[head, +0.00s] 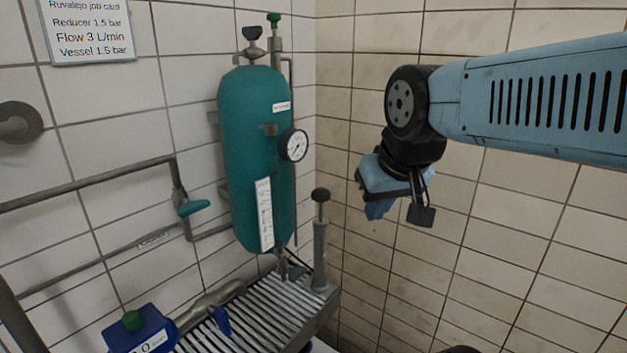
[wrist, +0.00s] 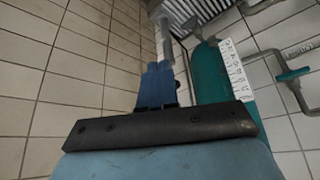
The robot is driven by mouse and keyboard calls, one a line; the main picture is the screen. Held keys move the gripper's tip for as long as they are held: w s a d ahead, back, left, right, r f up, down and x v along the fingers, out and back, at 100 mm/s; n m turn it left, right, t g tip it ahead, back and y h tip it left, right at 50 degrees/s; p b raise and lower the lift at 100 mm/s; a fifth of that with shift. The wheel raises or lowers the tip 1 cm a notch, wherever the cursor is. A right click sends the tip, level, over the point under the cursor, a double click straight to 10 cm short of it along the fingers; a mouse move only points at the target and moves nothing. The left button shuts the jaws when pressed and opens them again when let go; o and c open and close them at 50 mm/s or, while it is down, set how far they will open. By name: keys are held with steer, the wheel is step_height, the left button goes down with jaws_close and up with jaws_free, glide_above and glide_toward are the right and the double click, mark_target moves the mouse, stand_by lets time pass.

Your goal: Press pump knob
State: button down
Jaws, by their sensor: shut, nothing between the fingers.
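The pump (head: 320,250) is a grey upright cylinder at the right end of the slatted grate. Its dark round knob (head: 321,195) sits on top of a short rod, raised above the cylinder. My gripper (head: 376,211) is to the right of the knob in the head view, apart from it and pointing down. In the wrist view the blue fingers (wrist: 157,86) are together and hold nothing. A grey post, seemingly the pump (wrist: 163,28), shows beyond the fingertips. The knob is hard to make out there.
A teal vessel (head: 255,150) with a round gauge (head: 294,145) stands behind the grate (head: 262,312). Wall pipes with a teal lever (head: 194,208) run at left. A blue box with a green knob (head: 131,320) is at lower left. Tiled walls close the corner behind my arm.

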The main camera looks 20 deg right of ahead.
step_height(320, 180, up, 6)
steer(key=n+g, duration=0.6)
steer(key=n, duration=1.9)
glide_above(320, 191)
steer(key=shift+w+d+r, duration=0.15)
step_height(320, 191, down, 14)
